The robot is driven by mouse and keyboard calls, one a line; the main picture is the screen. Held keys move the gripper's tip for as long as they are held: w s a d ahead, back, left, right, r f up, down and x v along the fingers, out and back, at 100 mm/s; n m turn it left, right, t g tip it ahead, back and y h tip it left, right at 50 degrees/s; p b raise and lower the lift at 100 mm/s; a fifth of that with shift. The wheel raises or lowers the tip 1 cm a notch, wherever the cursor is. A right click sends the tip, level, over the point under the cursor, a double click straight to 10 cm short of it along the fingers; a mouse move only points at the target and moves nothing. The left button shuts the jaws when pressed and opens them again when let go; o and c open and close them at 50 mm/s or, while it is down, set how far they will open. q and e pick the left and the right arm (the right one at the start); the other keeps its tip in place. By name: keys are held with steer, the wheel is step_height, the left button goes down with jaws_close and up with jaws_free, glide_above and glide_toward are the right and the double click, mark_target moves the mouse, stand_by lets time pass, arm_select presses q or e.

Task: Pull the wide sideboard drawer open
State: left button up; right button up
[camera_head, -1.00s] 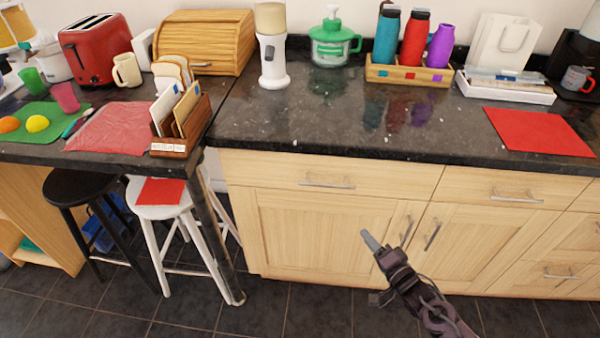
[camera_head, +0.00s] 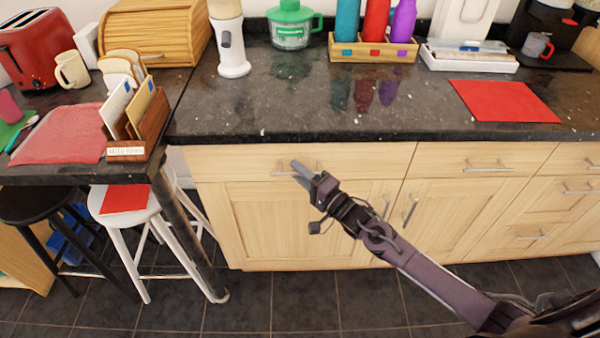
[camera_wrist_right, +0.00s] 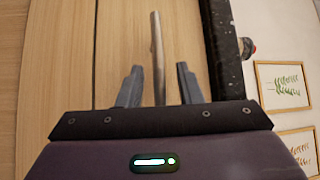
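The wide sideboard drawer (camera_head: 360,163) is the long light-wood front just under the dark countertop, flush with the cabinet. Its metal bar handle (camera_head: 279,168) is partly covered by my right gripper (camera_head: 299,172) in the head view. In the right wrist view the same handle (camera_wrist_right: 156,50) runs upright between the two grey fingers of my right gripper (camera_wrist_right: 159,88). The fingers are apart, with a gap on each side of the bar, so the gripper is open around or just in front of it; exact depth is unclear. My left gripper is not in view.
Cabinet doors (camera_head: 290,225) lie below the drawer, and a narrower drawer (camera_head: 475,162) is to its right. The stone countertop (camera_head: 290,105) overhangs above. A white stool (camera_head: 130,215) and a table leg (camera_head: 190,235) stand to the left. The floor before the cabinet is clear.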

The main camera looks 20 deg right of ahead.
jaws_close()
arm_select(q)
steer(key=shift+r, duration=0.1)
arm_select(e)
steer(key=shift+s, duration=0.1)
